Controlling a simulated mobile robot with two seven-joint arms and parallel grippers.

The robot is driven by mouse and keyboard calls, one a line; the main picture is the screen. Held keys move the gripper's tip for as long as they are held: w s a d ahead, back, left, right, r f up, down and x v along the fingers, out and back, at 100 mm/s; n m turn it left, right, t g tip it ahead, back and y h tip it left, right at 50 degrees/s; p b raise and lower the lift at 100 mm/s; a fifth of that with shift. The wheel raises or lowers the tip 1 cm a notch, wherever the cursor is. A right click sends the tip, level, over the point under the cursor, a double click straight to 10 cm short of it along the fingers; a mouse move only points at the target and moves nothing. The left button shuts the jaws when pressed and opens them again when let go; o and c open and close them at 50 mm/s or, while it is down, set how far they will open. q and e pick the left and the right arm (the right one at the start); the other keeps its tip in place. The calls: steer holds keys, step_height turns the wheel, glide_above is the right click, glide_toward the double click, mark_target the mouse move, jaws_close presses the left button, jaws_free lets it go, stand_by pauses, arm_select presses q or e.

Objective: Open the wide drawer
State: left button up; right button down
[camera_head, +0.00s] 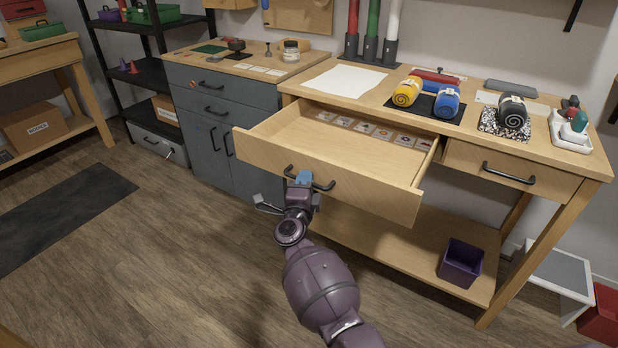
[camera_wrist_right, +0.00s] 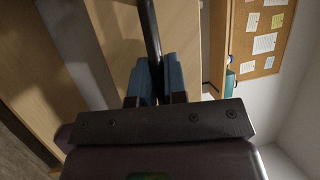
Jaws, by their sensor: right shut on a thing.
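The wide drawer (camera_head: 345,165) of the wooden workbench is pulled well out, and its inside shows several small cards lying toward the back. Its dark bar handle (camera_head: 324,186) is on the front panel. My right gripper (camera_head: 304,178) is at the handle, with its blue fingertips shut around the bar. In the right wrist view the dark handle bar (camera_wrist_right: 150,35) runs down between the two blue fingers of the gripper (camera_wrist_right: 157,80). My left gripper is not in view.
The bench top (camera_head: 330,100) holds a white sheet, rolled cloths and a white tray. A narrower drawer (camera_head: 510,170) at the right is shut. A purple bin (camera_head: 461,263) stands on the lower shelf. A grey cabinet (camera_head: 215,115) stands left of the bench. The floor in front is clear.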

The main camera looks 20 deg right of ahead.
steer(key=shift+s+a, duration=0.75)
steer(key=shift+a, duration=0.3)
steer(key=c, duration=1.2)
jaws_free()
steer(key=shift+s, duration=0.15)
